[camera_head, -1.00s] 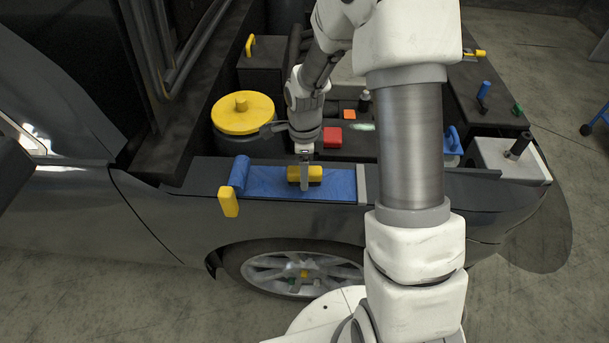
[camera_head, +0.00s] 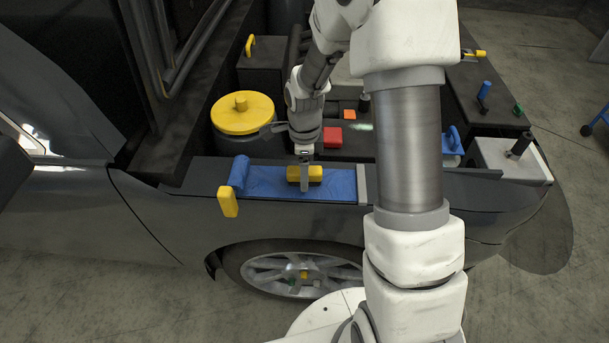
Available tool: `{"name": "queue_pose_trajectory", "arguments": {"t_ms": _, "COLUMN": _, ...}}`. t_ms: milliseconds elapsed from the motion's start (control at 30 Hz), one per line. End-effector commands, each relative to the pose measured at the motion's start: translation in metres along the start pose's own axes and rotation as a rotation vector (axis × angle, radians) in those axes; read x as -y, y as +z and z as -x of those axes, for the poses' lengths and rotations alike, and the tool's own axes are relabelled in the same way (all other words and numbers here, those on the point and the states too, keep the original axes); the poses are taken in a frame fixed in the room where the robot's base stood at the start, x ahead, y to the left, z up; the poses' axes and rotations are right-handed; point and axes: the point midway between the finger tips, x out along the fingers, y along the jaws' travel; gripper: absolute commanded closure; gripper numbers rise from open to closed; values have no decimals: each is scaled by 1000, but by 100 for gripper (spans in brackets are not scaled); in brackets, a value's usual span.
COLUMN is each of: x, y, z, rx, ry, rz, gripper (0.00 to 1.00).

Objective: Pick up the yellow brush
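The yellow brush (camera_head: 316,174) appears to be the small yellow block with a dark underside lying on the blue mat (camera_head: 342,183) on the car's fender. My gripper (camera_head: 304,183) points down at the brush. One grey finger shows in front of the brush and covers part of its middle. The other finger is hidden, so I cannot tell whether the gripper is closed on the brush. The brush appears to rest on the mat.
A blue roll (camera_head: 239,172) and a hanging yellow block (camera_head: 228,202) are at the mat's left end. Behind are a yellow round lid (camera_head: 243,113), a red block (camera_head: 332,137) and an orange piece (camera_head: 350,115). A white box (camera_head: 505,160) stands right.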

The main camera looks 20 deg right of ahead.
Motion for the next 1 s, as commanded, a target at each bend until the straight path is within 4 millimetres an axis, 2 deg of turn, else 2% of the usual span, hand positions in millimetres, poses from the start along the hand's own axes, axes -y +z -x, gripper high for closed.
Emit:
{"name": "queue_pose_trajectory", "arguments": {"t_ms": 33, "x": 0, "y": 0, "z": 0, "rx": 0, "ry": 0, "rz": 0, "gripper": 22}}
{"name": "queue_pose_trajectory", "arguments": {"t_ms": 67, "x": 0, "y": 0, "z": 0, "rx": 0, "ry": 0, "rz": 0, "gripper": 28}}
{"name": "queue_pose_trajectory", "arguments": {"t_ms": 467, "x": 0, "y": 0, "z": 0, "rx": 0, "ry": 0, "rz": 0, "gripper": 100}}
{"name": "queue_pose_trajectory", "arguments": {"t_ms": 1000, "x": 0, "y": 0, "z": 7, "rx": 1, "ry": 0, "rz": -1, "gripper": 100}}
